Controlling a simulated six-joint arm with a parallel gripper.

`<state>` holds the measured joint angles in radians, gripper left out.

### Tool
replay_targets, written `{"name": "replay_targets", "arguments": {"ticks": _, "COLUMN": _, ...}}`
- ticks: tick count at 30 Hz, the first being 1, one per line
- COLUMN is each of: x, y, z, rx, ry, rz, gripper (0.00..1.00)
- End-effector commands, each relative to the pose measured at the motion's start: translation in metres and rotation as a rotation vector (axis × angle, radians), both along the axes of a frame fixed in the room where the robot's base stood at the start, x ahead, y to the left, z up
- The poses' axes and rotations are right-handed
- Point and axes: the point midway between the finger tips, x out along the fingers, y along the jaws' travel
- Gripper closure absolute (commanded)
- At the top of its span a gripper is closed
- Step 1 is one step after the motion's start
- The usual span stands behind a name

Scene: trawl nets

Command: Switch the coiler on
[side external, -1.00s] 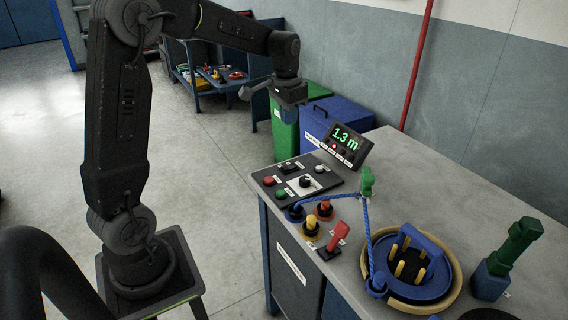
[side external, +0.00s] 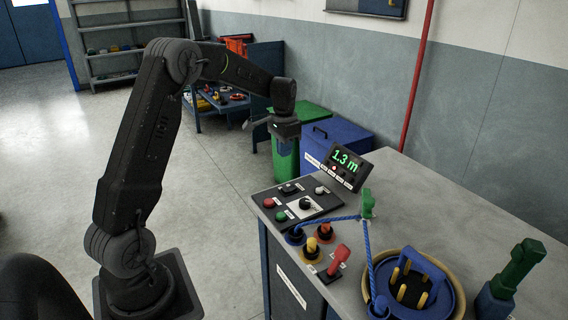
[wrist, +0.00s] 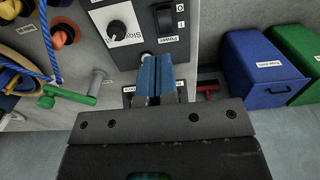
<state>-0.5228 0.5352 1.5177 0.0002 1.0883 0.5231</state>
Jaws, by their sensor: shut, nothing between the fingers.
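A dark control panel (side external: 325,201) lies on the grey bench. It carries a black rocker switch (side external: 290,188), a round knob (side external: 305,204), a red button (side external: 269,203) and a green button (side external: 281,216). In the wrist view the rocker switch (wrist: 165,17) is marked 0 and I, with a label reading Power, and sits beside the knob (wrist: 118,30). My gripper (side external: 284,152) is shut and empty, above and behind the panel, apart from it. In the wrist view its blue fingers (wrist: 155,62) show below the rocker switch and cover part of the panel edge.
A display (side external: 345,166) reading 1.3 m stands behind the panel. Blue (side external: 337,145) and green (side external: 285,160) bins stand beyond the bench.

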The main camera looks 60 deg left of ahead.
Motion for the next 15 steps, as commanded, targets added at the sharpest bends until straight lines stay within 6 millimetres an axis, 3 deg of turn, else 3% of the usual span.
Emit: {"name": "replay_targets", "arguments": {"ticks": 15, "x": -0.001, "y": -0.001, "z": -0.101, "rx": -0.002, "ry": 0.004, "rz": 0.000, "gripper": 1.00}}
